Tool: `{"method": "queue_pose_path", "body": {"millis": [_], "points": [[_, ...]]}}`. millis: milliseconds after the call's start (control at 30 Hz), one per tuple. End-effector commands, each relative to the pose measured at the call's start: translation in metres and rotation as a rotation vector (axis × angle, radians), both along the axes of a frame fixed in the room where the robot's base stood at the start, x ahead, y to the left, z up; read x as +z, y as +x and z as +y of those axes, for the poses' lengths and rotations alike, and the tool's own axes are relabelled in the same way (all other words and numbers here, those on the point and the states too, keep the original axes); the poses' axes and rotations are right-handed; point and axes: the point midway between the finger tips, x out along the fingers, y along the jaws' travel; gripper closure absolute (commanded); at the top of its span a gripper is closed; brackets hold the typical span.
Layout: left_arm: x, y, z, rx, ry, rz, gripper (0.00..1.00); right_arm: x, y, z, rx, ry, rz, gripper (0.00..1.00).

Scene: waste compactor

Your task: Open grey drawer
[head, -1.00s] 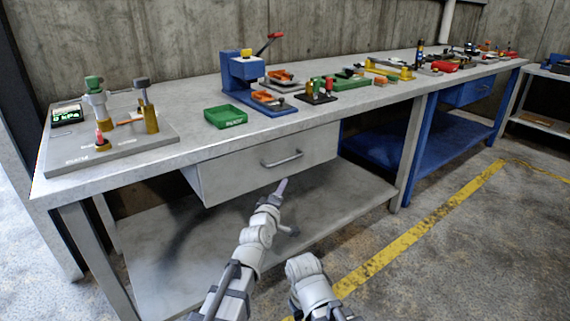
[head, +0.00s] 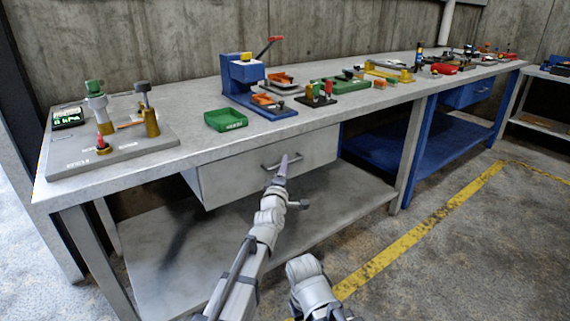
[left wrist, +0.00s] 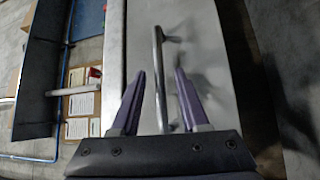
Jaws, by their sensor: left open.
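The grey drawer (head: 232,180) hangs under the grey workbench top, and its front looks flush with no visible gap. Its bar handle (head: 270,167) is on the right part of the front. My left gripper (head: 284,163) is at the handle and covers part of it in the head view. In the left wrist view the open fingers (left wrist: 160,90) stand either side of the handle bar (left wrist: 158,70), with space between the bar and each finger. The drawer front (left wrist: 205,60) fills the middle of that view. My right gripper is not in view; only its arm shows.
The grey bench top (head: 180,107) holds a green tray (head: 226,120), a blue press (head: 243,80) and a gauge plate (head: 75,160). A lower shelf (head: 150,270) lies below the drawer. A blue bench (head: 440,120) stands to the right. The floor in front is clear.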

Motion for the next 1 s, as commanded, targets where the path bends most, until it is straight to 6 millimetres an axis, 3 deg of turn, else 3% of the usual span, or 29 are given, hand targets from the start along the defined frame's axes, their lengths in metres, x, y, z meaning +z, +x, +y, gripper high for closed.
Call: {"method": "queue_pose_path", "body": {"millis": [100, 400, 800, 1000], "points": [[0.0022, 0.0152, -0.0026, 0.0, 0.0, 0.0, 0.55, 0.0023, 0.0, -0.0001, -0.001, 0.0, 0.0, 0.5], [0.002, 0.0164, -0.0025, 0.0, 0.0, 0.0, 0.56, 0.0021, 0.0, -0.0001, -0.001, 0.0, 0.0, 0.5], [0.002, 0.0163, -0.0025, 0.0, 0.0, 0.001, 1.0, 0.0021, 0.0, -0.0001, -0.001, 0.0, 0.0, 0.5], [0.0019, 0.0163, -0.0026, 0.0, 0.0, 0.001, 1.0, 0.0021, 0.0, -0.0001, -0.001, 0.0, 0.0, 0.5]]}}
